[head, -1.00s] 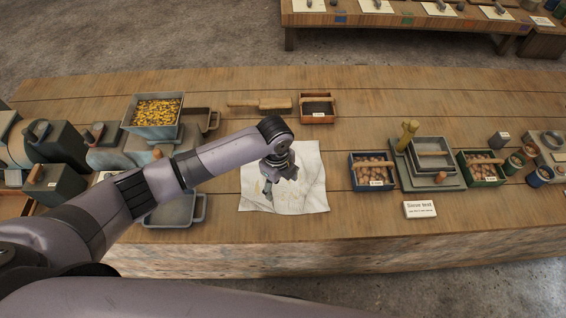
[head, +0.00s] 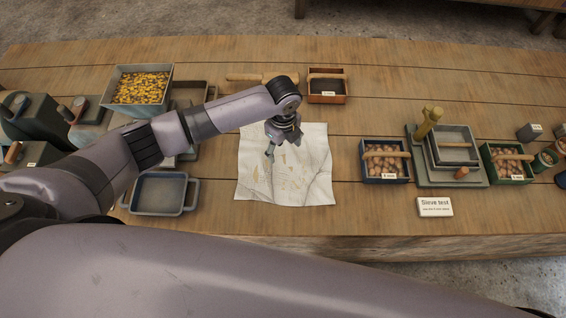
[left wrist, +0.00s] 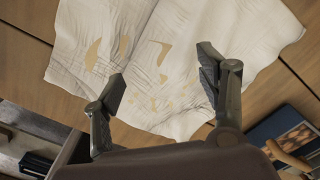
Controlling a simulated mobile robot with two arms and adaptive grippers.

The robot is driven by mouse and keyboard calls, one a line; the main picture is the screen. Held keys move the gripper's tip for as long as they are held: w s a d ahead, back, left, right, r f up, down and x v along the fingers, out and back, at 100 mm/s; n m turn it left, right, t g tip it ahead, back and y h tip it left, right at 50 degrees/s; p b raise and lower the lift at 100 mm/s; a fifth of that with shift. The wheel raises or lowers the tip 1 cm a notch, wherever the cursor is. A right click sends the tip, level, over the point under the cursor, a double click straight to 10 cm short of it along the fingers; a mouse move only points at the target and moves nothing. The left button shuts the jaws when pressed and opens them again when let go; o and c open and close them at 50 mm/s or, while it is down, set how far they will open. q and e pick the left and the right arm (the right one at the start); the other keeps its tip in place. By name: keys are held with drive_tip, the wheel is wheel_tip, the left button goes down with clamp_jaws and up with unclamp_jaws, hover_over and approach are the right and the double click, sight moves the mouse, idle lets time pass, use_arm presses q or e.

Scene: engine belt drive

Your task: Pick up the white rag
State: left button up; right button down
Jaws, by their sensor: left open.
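The white rag (head: 290,178) lies spread flat on the wooden table in the head view, wrinkled and marked with tan stains. It also fills the upper middle of the left wrist view (left wrist: 180,45). My left gripper (head: 277,145) is over the rag's upper left part in the head view. In the left wrist view its two fingers (left wrist: 160,85) are spread apart with rag showing between them and nothing held. I cannot tell how high the fingertips are above the cloth. My right gripper is not in view.
A blue-grey tray (head: 159,192) stands left of the rag, and a small reddish box (head: 327,86) behind it. A blue box of brown lumps (head: 385,160) stands to its right, near a "Sieve test" card (head: 435,207). Bare table lies between rag and blue box.

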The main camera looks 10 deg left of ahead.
sight(283, 160)
use_arm(q)
wheel_tip(283, 160, down, 4)
drive_tip(key=shift+r+b, duration=0.1)
drive_tip(key=shift+b, duration=0.75)
drive_tip(key=shift+f, duration=0.45)
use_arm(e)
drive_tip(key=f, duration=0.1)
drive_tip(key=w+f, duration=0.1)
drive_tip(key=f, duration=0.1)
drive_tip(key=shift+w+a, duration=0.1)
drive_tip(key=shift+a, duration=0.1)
use_arm(q)
drive_tip(key=shift+f, duration=0.2)
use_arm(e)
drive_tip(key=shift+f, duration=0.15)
use_arm(q)
drive_tip(key=shift+s, duration=0.1)
drive_tip(key=shift+c, duration=1.2)
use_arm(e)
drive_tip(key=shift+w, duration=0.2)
